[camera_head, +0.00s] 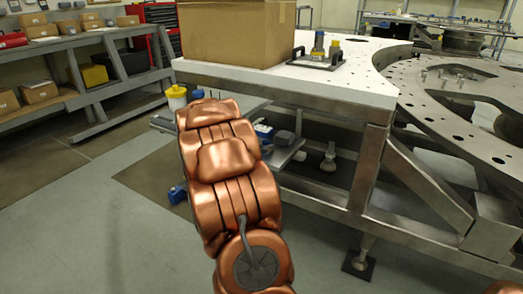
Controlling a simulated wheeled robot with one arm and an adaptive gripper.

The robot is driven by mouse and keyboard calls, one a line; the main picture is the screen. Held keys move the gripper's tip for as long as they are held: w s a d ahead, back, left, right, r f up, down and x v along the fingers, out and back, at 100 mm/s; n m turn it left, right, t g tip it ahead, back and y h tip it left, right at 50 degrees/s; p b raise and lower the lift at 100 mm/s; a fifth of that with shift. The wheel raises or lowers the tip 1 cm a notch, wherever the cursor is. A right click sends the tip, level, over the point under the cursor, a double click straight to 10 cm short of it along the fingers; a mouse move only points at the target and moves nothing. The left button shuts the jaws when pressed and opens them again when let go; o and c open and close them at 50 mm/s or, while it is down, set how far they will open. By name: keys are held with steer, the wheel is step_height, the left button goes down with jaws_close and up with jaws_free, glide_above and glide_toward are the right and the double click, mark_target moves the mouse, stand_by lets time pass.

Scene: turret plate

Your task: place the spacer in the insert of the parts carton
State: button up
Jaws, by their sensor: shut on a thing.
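A large brown cardboard carton (222,38) stands on the white table top in the upper middle, and it is likely the parts carton. Its top is cut off by the picture edge, so its inside and the insert are hidden. My copper arm rises through the middle of the view, below and in front of the carton. My gripper is not visible. I cannot make out the spacer anywhere in this view.
The white table (345,84) has a metal frame. A black tray with yellow and blue parts (318,55) sits right of the carton. A large perforated metal ring (440,115) fills the right. Shelves with small boxes (40,92) stand left. Floor at lower left is clear.

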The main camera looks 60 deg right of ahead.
steer(key=shift+f, duration=0.3)
steer(key=o, duration=1.2)
steer(key=shift+r, duration=0.1)
